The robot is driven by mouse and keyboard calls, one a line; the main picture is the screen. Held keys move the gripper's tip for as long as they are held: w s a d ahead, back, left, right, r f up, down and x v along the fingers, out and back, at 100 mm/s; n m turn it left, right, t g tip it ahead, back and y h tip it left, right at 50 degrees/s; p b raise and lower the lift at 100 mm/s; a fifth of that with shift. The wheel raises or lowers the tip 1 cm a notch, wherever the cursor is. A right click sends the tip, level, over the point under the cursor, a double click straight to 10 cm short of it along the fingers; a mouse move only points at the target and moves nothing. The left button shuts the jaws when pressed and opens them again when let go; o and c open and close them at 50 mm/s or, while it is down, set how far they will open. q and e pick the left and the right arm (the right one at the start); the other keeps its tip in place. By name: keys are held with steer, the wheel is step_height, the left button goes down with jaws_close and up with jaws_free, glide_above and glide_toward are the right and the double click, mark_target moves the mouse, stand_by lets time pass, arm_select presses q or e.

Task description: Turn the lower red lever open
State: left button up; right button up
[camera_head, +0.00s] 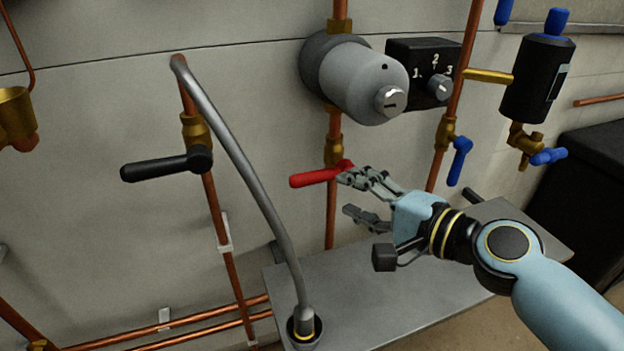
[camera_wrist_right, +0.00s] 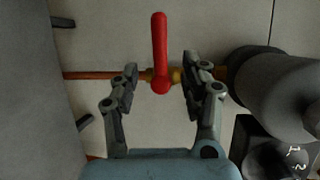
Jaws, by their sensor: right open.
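The red lever (camera_head: 315,177) sits on a brass valve (camera_head: 333,150) on a vertical copper pipe below the grey round pump. In the head view it points left, across the pipe. In the right wrist view the lever (camera_wrist_right: 160,50) stands between the two fingers, with a visible gap on each side. My right gripper (camera_head: 350,194) is open beside the lever; its upper finger overlaps the lever's right end in the head view. I cannot tell from that view whether they touch. My left gripper is not in view.
A black lever (camera_head: 165,166) on another pipe is at left, with a grey curved tube (camera_head: 240,150) in front. Blue levers (camera_head: 459,160) are at right. The grey pump (camera_head: 362,82) and black dial box (camera_head: 420,70) jut out above. A grey shelf (camera_head: 385,305) lies below.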

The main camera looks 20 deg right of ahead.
mark_target(318, 180)
steer(key=x, duration=1)
steer(key=shift+w+a+f, duration=0.1)
steer(key=shift+w+f, duration=0.1)
jaws_close()
